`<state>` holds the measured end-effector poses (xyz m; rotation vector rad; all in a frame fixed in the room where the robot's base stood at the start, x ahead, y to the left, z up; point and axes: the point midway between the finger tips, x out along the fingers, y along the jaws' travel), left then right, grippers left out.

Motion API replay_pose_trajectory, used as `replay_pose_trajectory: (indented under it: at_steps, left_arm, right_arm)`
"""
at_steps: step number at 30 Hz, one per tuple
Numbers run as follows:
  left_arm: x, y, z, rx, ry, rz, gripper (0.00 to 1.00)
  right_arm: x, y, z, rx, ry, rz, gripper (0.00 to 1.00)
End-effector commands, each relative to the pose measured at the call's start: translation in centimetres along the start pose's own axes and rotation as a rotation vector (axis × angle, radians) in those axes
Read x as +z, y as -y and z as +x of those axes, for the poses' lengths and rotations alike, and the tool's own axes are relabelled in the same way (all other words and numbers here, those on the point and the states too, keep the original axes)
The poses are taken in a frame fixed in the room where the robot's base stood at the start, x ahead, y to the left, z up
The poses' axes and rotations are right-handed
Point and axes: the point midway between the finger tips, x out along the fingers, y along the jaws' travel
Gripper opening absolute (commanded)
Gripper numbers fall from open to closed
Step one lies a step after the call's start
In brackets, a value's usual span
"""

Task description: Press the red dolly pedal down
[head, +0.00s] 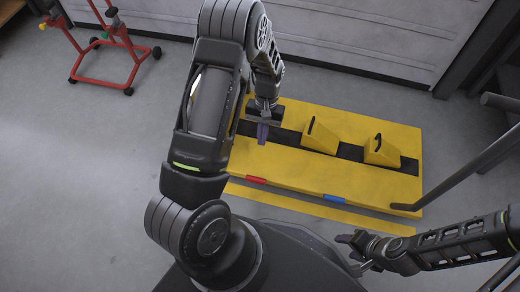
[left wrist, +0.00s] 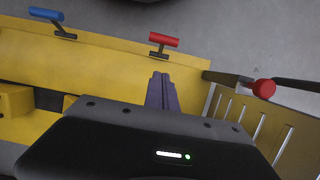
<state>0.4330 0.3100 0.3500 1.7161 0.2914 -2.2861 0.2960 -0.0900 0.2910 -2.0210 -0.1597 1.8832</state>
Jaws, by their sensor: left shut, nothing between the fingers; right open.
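The red pedal (head: 256,180) sticks out from the near long edge of the yellow lift (head: 340,178). In the left wrist view the red pedal (left wrist: 163,39) is a red bar on a short dark stem, just ahead of the fingertips. My left gripper (head: 262,135) is shut and empty, pointing down over the yellow deck, behind the red pedal in the head view. Its purple fingers (left wrist: 161,90) look apart from the pedal. My right gripper (head: 348,240) is open and empty at the lower right, off the near side of the lift.
A blue pedal (head: 334,198) sits right of the red one on the same edge. Two yellow wedges (head: 320,136) stand on the deck. A red wheeled stand (head: 105,62) is at top left. A red round knob (left wrist: 264,87) shows beside the lift. Grey floor lies open at left.

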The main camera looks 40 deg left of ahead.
Motion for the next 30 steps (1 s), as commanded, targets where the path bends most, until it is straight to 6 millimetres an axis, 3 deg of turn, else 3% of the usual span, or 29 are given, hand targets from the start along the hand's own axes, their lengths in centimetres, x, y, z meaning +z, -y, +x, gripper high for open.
replay_pose_trajectory:
  at_steps: [16, 21, 30]
  left_arm:
    - [0.0, 0.0, 10.1, 0.0, 0.004, -0.001, 0.0]
    - [2.0, 0.0, 11.5, 0.0, 0.002, 0.0, 0.0]
    - [2.9, 0.0, 12.2, 0.0, 0.0, 0.001, 0.0]
  right_arm:
    - [-0.6, -1.4, 3.8, 0.003, -0.02, 0.005, 0.52]
    - [-0.7, -1.6, 4.3, 0.003, -0.024, 0.005, 0.52]
    - [-0.7, -1.6, 4.6, 0.003, -0.026, 0.005, 0.52]
